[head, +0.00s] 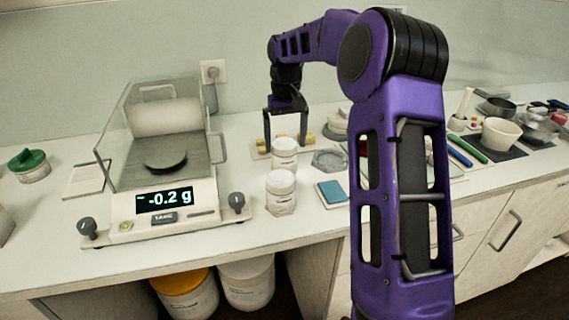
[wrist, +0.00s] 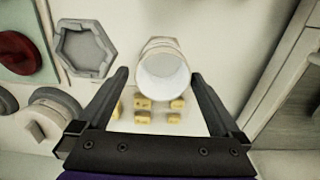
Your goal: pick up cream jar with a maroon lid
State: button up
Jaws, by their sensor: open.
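My gripper (head: 286,140) is open and points down over the counter, behind the scale's right side. In the wrist view its fingers (wrist: 160,76) stand on either side of a white round jar or lid top (wrist: 164,77), with nothing gripped. In the head view two white-topped jars stand there, a rear one (head: 285,154) under the gripper and a front one (head: 281,192). A maroon round top (wrist: 14,52) shows at the wrist view's left edge on a greenish pad. In the head view a red patch (head: 363,147) is mostly hidden by my arm; I cannot tell whether it is a jar.
A scale with glass panels (head: 165,165) reads -0.2 g at left. Several yellow pieces (wrist: 143,103) lie near the gripper. A grey hexagonal dish (wrist: 84,48) and blue pad (head: 332,193) are close by. A green-lidded jar (head: 28,163) stands far left; bowls (head: 501,133) stand right.

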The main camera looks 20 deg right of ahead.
aim_at(284, 157)
jog(key=shift+a+f+b, duration=0.15)
jog(key=shift+f+b, duration=0.45)
jog(key=shift+f, duration=2.35)
jog(key=shift+s, duration=0.1)
jog(key=c, duration=1.2)
jog(key=shift+o, duration=0.2)
jog(key=shift+r, duration=0.1)
